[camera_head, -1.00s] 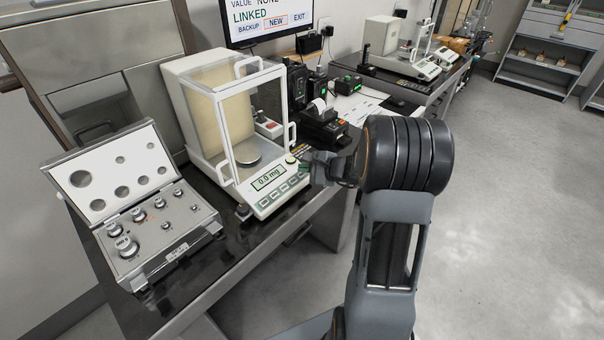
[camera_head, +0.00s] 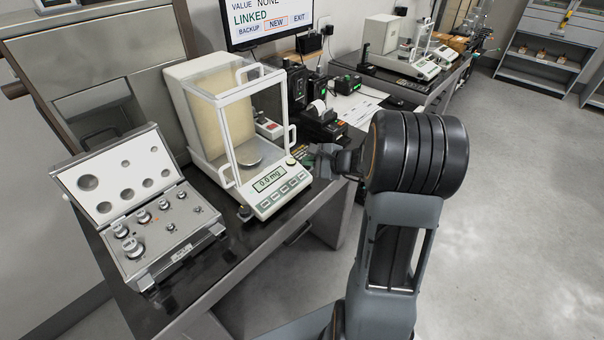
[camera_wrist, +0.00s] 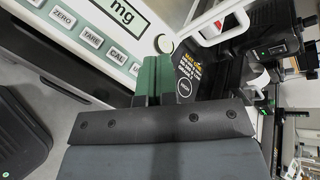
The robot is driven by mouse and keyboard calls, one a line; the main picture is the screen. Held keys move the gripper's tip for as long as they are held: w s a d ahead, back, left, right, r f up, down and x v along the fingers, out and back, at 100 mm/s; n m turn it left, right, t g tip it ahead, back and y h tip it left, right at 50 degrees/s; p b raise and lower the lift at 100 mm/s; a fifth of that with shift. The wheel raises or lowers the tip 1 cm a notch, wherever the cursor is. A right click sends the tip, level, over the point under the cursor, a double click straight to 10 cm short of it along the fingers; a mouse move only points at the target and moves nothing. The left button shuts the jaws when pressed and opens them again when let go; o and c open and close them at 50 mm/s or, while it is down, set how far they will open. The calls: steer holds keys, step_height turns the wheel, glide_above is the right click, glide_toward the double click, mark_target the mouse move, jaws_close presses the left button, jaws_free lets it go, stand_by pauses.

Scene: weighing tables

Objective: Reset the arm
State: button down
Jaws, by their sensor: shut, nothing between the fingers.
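My arm rises at the right of the head view, and its gripper (camera_head: 324,160) is partly hidden behind the wrist links. In the wrist view my gripper (camera_wrist: 155,62) shows its green fingers together, with nothing between them. The fingertips are beside the front right corner of the analytical balance (camera_head: 268,185), above the table. I cannot tell whether they touch anything. The balance's keypad also shows in the wrist view (camera_wrist: 90,38). Its display reads 0.0 mg and its pan looks empty.
An open weight case (camera_head: 150,262) with several weights stands left of the balance on the dark table (camera_head: 205,288). A small printer (camera_head: 322,128) and black boxes stand behind the gripper. A monitor (camera_head: 265,22) is at the back. Open floor (camera_head: 510,220) lies to the right.

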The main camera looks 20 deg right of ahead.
stand_by(0.7)
steer(key=s+a+f+n+g+h+p, duration=0.1)
steer(key=s+a+n+g, duration=0.25)
steer(key=s+n, duration=0.2)
steer(key=s+a+f+n+g+h, duration=0.1)
steer(key=s+a+n+g, duration=0.3)
steer(key=s, duration=0.3)
steer(key=s+a+r+n+h+p, duration=0.3)
steer(key=s+r+n+h, duration=0.2)
steer(key=s+r+n, duration=0.3)
step_height(320, 180, up, 2)
steer(key=shift+s+a+r+n, duration=0.2)
steer(key=shift+r+n, duration=0.05)
steer(key=shift+n, duration=0.8)
